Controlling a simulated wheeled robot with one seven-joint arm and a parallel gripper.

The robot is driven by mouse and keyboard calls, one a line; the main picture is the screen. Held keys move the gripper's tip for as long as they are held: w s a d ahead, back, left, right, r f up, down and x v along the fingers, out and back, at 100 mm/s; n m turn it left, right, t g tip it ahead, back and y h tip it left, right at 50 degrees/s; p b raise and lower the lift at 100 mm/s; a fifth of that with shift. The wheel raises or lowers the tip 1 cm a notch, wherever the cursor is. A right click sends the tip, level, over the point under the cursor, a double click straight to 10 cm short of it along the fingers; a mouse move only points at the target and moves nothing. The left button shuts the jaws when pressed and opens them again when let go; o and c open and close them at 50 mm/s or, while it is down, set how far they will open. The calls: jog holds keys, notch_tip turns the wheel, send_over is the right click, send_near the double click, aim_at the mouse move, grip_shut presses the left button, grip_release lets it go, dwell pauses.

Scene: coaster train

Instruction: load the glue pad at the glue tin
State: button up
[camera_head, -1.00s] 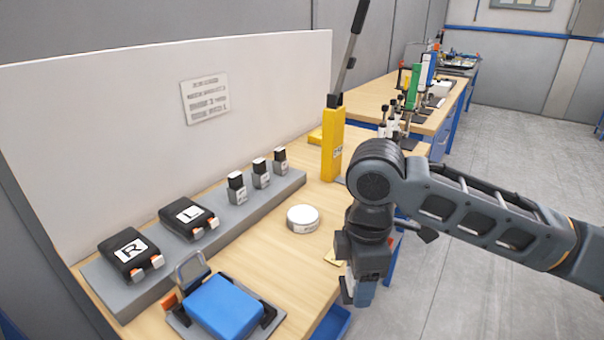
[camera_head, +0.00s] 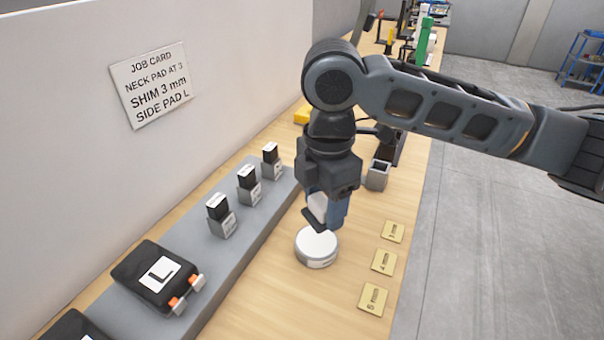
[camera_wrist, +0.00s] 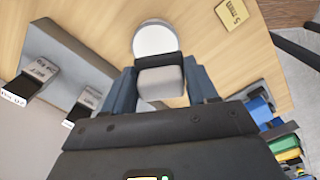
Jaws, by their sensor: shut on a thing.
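The glue tin (camera_head: 316,247) is a round white tin standing on the wooden bench. It also shows in the wrist view (camera_wrist: 154,37), just beyond my fingertips. My gripper (camera_head: 326,212) points down above the tin's back edge. It is shut on a small pale block with a dark end, which looks like the glue pad (camera_wrist: 161,82). In the wrist view the pad sits between both blue fingers, and its dark end overlaps the tin's near edge. I cannot tell whether the pad touches the tin.
A grey ledge (camera_head: 215,262) left of the tin carries several small dark-topped blocks and a black pad marked L (camera_head: 158,275). Yellow marked plates (camera_head: 383,262) lie at right. A grey holder (camera_head: 377,175) stands behind. A job card (camera_head: 151,85) hangs on the white panel.

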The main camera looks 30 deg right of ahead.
aim_at(319, 240)
jog(key=shift+w+f, duration=0.1)
jog(key=shift+w, duration=0.35)
jog(key=shift+f+b, duration=2.7)
jog(key=shift+f, duration=0.2)
jog(key=shift+f, duration=0.6)
jog(key=shift+r, duration=0.1)
jog(key=shift+r+p, duration=2.95)
jog(key=shift+r, duration=0.55)
